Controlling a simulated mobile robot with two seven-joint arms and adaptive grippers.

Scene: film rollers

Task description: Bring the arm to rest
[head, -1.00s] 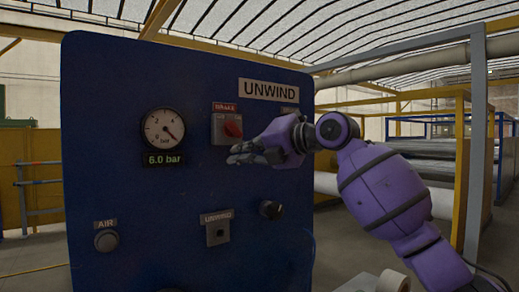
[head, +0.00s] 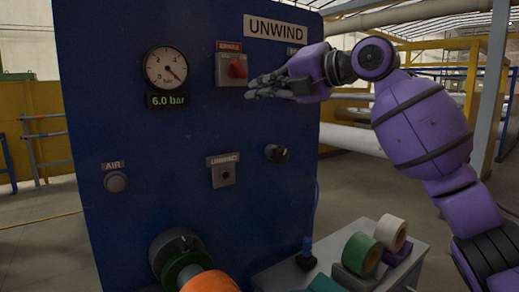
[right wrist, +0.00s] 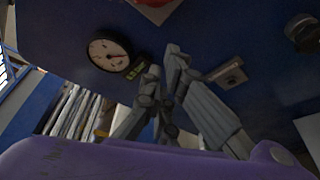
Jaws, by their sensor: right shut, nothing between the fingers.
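My right gripper (head: 266,88) is shut and empty. In the head view it points left, in front of the blue panel (head: 120,230), just below and beside the red brake switch (head: 237,69). I cannot tell whether it touches the panel. My purple right arm comes in from the right. In the right wrist view the gripper's grey fingers (right wrist: 165,85) point at the panel, between the pressure gauge (right wrist: 109,55) and a grey socket plate (right wrist: 227,75). My left gripper is not in view.
The panel also carries an AIR button (head: 116,181), an UNWIND socket (head: 222,170) and a black knob (head: 276,153). Below are an orange roll (head: 210,282) and a grey table (head: 345,230) with a green roll (head: 361,254) and a cream roll (head: 391,232).

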